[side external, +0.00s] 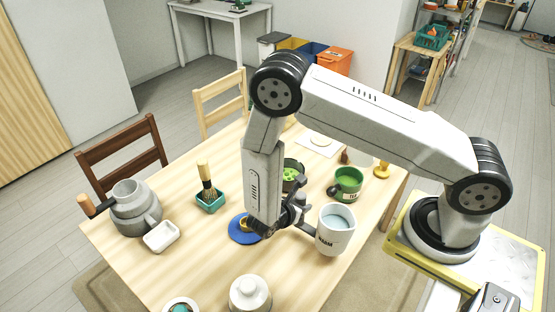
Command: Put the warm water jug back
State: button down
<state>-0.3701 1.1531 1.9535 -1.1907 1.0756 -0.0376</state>
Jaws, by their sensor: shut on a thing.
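The warm water jug (333,242) is a pale cup-shaped vessel with dark lettering, partly readable as "WARM", and bluish water inside. It is upright at the right part of the wooden table (205,262). My gripper (305,222) is at the jug's left side and is shut on it, seemingly at the handle, which the fingers mostly hide. I cannot tell whether the jug's base touches the table. A round blue mat (238,236) lies just left of my gripper, with a small yellow thing on it, partly hidden by my arm.
A green cup (348,181) stands close behind the jug. A dark bowl (297,167) with green contents is behind my gripper. A teal holder (211,203) with a brush, a grey pot (134,213) and a white dish (161,237) stand left. A white lidded pot (249,296) is in front.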

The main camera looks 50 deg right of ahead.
jog(key=shift+w+f, duration=0.3)
jog(key=shift+w+f, duration=0.25)
jog(key=shift+f, duration=1.6)
jog(key=shift+c, duration=1.3)
grip_release()
jog(key=shift+f, duration=0.1)
jog(key=v, duration=1.2)
